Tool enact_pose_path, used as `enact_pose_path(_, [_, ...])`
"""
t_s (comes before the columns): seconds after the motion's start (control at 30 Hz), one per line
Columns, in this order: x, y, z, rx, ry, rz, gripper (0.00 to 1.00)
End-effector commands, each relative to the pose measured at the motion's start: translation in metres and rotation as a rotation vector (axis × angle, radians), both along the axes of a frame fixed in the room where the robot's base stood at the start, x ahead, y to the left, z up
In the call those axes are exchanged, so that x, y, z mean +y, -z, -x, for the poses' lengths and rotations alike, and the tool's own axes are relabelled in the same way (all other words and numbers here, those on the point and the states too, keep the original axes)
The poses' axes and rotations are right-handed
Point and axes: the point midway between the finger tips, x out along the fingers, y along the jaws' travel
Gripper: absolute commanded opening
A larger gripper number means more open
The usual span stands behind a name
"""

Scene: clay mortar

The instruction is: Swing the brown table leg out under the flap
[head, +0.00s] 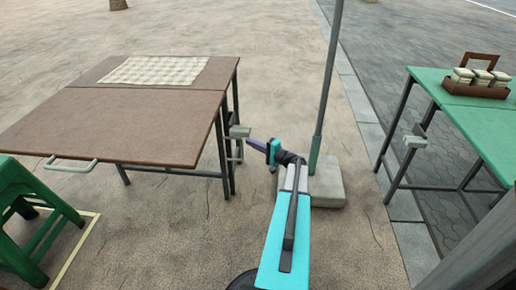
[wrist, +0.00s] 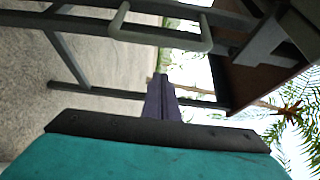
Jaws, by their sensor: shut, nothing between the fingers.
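The brown table (head: 120,120) stands at the left, its front flap panel (head: 95,138) looking roughly level with the rear top. Dark metal legs (head: 222,160) stand close together at its right side. A pale grey block (head: 239,131) and a pale handle sit on them. In the wrist view a pale U-shaped handle (wrist: 160,38) crosses dark frame bars, with a brown panel (wrist: 255,75) at right. My gripper (head: 254,144) is shut and empty, just right of the legs. Its purple fingers (wrist: 162,95) point towards the handle, apart from it in the picture. Any contact is unclear.
A pole on a concrete base (head: 328,188) stands close right of my arm. A green stool (head: 30,215) is at the lower left. A green table (head: 480,125) with a brown carrier (head: 476,90) stands at the right.

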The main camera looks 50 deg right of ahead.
Motion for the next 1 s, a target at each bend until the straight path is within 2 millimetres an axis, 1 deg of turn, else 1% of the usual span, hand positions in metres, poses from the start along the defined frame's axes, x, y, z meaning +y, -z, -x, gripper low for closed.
enact_pose_path(0.03, [0.002,0.001,-0.004,-0.001,-0.001,0.000,0.00])
enact_pose_path(0.53, [0.034,0.000,0.010,0.000,-0.001,0.000,0.00])
enact_pose_path(0.7, [0.038,0.000,0.011,0.000,-0.001,0.000,0.00])
enact_pose_path(1.0, [0.038,0.000,0.011,0.000,-0.002,0.000,0.00])
